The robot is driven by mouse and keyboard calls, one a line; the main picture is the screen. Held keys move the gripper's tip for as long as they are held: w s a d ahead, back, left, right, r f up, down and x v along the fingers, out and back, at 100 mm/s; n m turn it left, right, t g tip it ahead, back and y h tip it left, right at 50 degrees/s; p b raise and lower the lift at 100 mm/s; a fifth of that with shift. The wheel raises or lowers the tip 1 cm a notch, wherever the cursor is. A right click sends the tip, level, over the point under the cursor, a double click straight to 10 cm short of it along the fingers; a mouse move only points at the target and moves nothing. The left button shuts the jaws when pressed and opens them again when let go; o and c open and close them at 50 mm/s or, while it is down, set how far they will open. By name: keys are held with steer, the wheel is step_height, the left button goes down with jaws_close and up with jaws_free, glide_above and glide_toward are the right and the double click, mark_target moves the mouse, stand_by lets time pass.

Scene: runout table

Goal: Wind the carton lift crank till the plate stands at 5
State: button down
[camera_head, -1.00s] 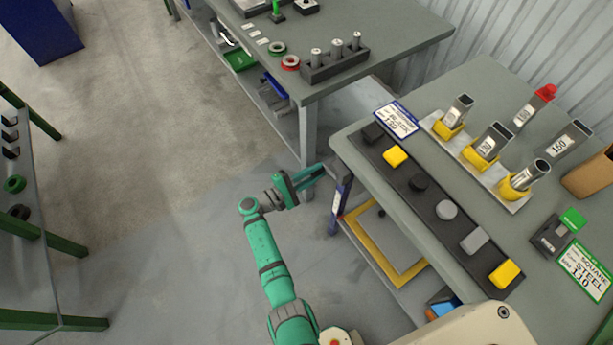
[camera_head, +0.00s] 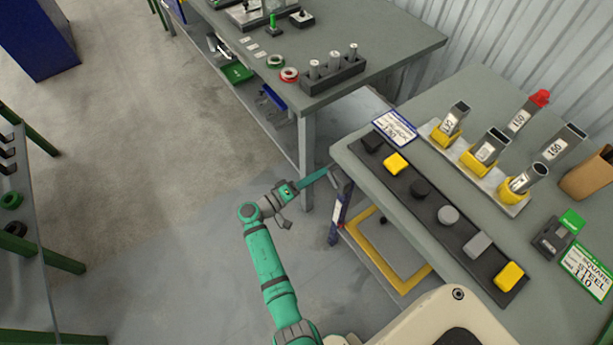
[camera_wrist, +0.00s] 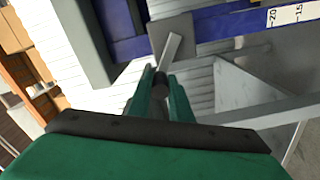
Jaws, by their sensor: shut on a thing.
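In the wrist view my gripper (camera_wrist: 160,85) is shut on the dark grip (camera_wrist: 160,77) of the crank. The crank's flat grey arm (camera_wrist: 171,50) runs from the grip up to a grey block on the blue post (camera_wrist: 215,27). A white scale (camera_wrist: 290,14) on the post shows 20 and 15; no pointer at a number can be read. In the head view my gripper (camera_head: 318,178) reaches the blue post (camera_head: 338,215) at the bench corner. A yellow-edged grey frame (camera_head: 405,283) lies low under the bench; I cannot tell whether it is the lift plate.
The bench (camera_head: 365,165) holds a dark strip (camera_head: 445,235) of buttons and a rack of metal tubes (camera_head: 470,165). Another table (camera_head: 390,50) stands behind, its leg (camera_head: 306,150) close to my gripper. The floor (camera_head: 150,180) to the left is clear.

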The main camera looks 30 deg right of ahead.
steer(key=shift+s+r+m, duration=0.3)
steer(key=shift+r+m, duration=0.2)
steer(key=shift+m, duration=0.4)
steer(key=shift+s+r+m, duration=0.3)
steer(key=shift+s+m, duration=0.45)
steer(key=shift+m, duration=0.8)
steer(key=shift+s+r+m, duration=0.25)
steer(key=shift+s+m, duration=0.45)
steer(key=shift+m, duration=0.9)
steer(key=shift+s+r+m, duration=0.3)
steer(key=shift+s+m, duration=0.45)
steer(key=shift+m, duration=0.8)
steer(key=shift+s, duration=0.1)
steer(key=c, duration=1.6)
jaws_free()
